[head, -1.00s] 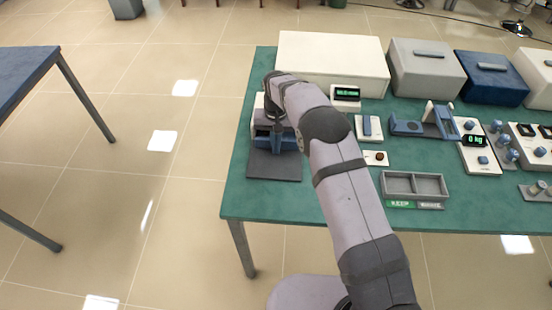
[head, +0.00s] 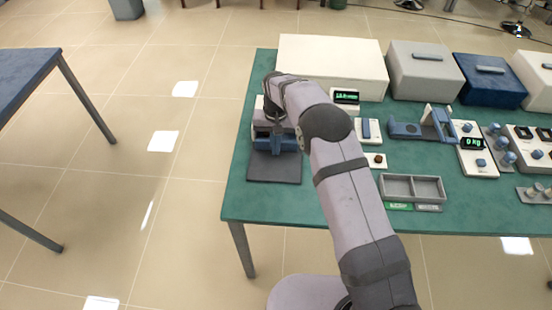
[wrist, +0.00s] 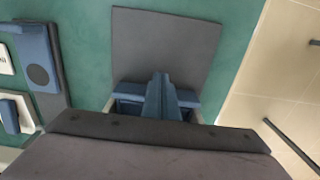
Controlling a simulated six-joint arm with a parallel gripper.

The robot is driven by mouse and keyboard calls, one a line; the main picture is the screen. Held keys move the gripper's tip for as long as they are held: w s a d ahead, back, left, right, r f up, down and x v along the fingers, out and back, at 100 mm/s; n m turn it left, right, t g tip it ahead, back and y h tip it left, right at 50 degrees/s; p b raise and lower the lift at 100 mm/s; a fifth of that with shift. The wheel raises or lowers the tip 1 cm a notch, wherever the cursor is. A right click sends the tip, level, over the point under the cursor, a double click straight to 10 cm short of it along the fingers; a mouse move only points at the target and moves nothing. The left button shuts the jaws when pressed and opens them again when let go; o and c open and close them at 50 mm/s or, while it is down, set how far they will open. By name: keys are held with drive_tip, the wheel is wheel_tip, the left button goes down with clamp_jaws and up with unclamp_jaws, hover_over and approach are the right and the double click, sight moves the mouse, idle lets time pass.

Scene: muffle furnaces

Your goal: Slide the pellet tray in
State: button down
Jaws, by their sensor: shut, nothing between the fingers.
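A blue piece (head: 275,145), which seems to be the pellet tray, sits low at the back end of a flat dark grey mat (head: 273,169) on the left of the green table. In the wrist view its blue parts (wrist: 130,103) show on both sides of my fingers. My gripper (wrist: 160,80) is shut and empty, its blue fingers together right over the middle of the blue piece. I cannot tell whether they touch it. In the head view my arm hides the fingers and most of the small pale unit (head: 258,103) behind. Any pellets are not visible.
A large white box (head: 333,65) stands behind, with a small display (head: 346,97) before it. To the right are a blue-and-white switch block (head: 368,130), a blue cradle (head: 405,131) and a grey two-compartment bin (head: 428,188). The table's left edge is close; floor lies beyond.

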drive_tip(key=shift+r+p, duration=1.55)
drive_tip(key=shift+r, duration=1.05)
drive_tip(key=s+d+r, duration=0.9)
drive_tip(key=s+d, duration=0.2)
drive_tip(key=d, duration=0.2)
drive_tip(key=s+d, duration=0.3)
drive_tip(key=s, duration=0.6)
drive_tip(key=s+d, duration=0.4)
drive_tip(key=s, duration=0.6)
